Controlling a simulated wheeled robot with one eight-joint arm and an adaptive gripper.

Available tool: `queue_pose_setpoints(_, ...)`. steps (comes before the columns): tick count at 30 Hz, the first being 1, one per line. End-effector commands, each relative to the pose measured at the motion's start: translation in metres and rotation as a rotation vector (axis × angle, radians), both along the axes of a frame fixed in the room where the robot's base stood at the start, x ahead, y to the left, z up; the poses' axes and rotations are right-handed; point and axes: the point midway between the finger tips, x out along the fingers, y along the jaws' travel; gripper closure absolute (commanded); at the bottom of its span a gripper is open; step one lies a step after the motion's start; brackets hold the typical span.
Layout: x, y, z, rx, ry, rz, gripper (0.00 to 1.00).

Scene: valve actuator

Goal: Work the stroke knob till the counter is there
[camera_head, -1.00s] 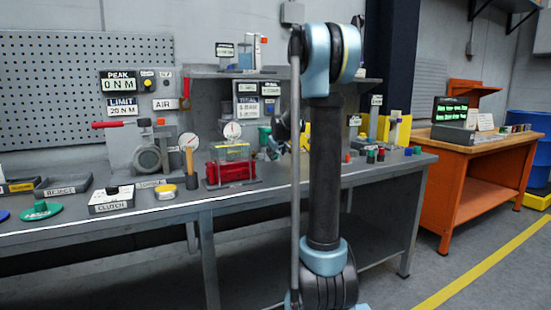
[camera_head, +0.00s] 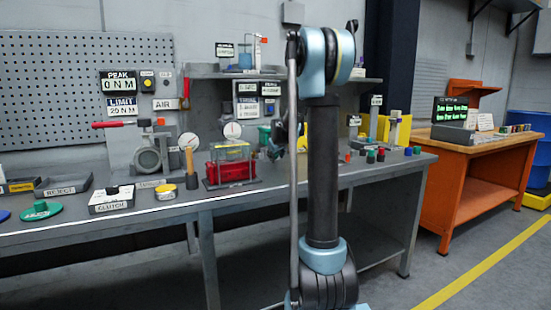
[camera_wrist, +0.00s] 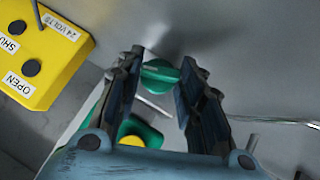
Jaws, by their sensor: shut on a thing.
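A green knob (camera_wrist: 160,73) with a pale line on its face sits between the fingers of my gripper (camera_wrist: 161,66) in the wrist view. The fingers are shut on its sides. In the head view my gripper (camera_head: 281,138) is small and partly behind my arm, just right of the red-filled clear box, and the knob cannot be made out there. A panel with white readout plates (camera_head: 247,108) stands behind the bench. Its lettering is too small to read surely, so I cannot tell which plate is the counter.
A yellow box (camera_wrist: 38,55) with OPEN and SHUT buttons lies left of my fingers. A green part with a yellow top (camera_wrist: 138,133) is below the knob.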

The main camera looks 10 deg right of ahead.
Motion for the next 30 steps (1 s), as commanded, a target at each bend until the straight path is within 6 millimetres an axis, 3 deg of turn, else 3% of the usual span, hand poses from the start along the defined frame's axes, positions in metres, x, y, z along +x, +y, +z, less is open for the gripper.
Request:
queue_pose_setpoints(18,0.0017,-0.0067,0.0002,0.329,0.108,-0.003,0.89)
queue_pose_setpoints(30,0.0014,-0.0060,0.0008,0.366,0.120,0.000,0.89)
